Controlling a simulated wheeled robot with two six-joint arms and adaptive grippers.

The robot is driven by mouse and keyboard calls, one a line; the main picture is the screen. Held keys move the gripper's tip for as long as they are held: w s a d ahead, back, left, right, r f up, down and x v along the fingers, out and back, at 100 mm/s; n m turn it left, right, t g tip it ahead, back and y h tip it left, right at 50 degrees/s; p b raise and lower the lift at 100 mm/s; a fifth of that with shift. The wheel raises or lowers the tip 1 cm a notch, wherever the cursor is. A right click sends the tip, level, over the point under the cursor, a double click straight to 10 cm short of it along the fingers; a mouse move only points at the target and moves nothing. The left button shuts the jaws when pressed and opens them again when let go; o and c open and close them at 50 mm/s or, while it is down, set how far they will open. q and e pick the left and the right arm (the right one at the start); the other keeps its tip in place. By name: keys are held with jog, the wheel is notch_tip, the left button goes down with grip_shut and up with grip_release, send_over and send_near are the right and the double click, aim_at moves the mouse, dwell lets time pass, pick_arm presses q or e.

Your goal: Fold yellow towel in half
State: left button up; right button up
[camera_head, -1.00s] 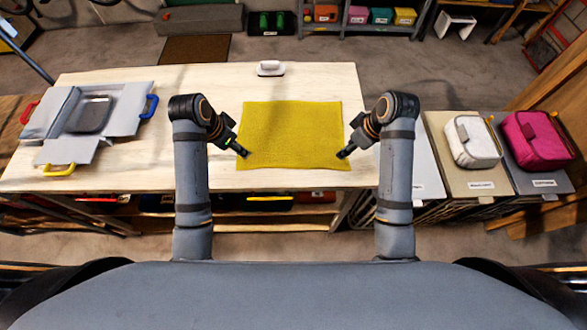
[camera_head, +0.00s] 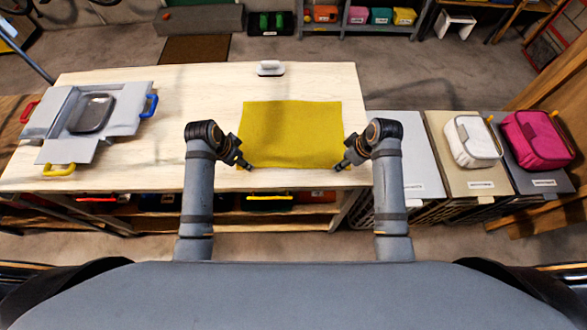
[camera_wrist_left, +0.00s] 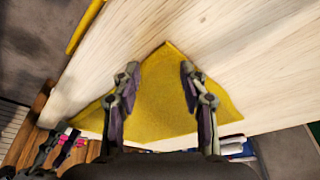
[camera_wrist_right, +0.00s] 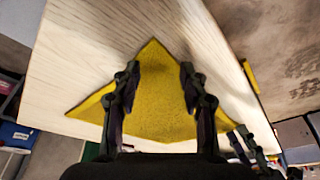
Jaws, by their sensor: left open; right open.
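The yellow towel (camera_head: 292,133) lies flat and spread out on the wooden table, near its right end. My left gripper (camera_head: 249,167) is open at the towel's near left corner. My right gripper (camera_head: 341,167) is open at the near right corner. In the left wrist view the towel (camera_wrist_left: 165,100) shows between and beyond the open fingers (camera_wrist_left: 158,75). In the right wrist view the towel (camera_wrist_right: 155,95) likewise lies between the open fingers (camera_wrist_right: 159,75). Neither gripper holds cloth; I cannot tell whether the fingertips touch it.
The pale wooden table (camera_head: 200,95) is clear around the towel. A white-handled object (camera_head: 270,68) stands behind it. An open grey box (camera_head: 60,110) with coloured handles is at the left. Bins carrying a white bag (camera_head: 472,142) and a pink bag (camera_head: 536,140) stand right of the table.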

pick_arm(q)
jog(key=shift+f, duration=0.15)
pick_arm(e)
jog(key=shift+f, duration=0.25)
pick_arm(q)
jog(key=shift+f, duration=0.1)
grip_shut()
pick_arm(e)
jog(key=shift+s+f, duration=0.1)
jog(key=shift+s, duration=0.05)
grip_shut()
pick_arm(q)
jog(key=shift+s, duration=0.1)
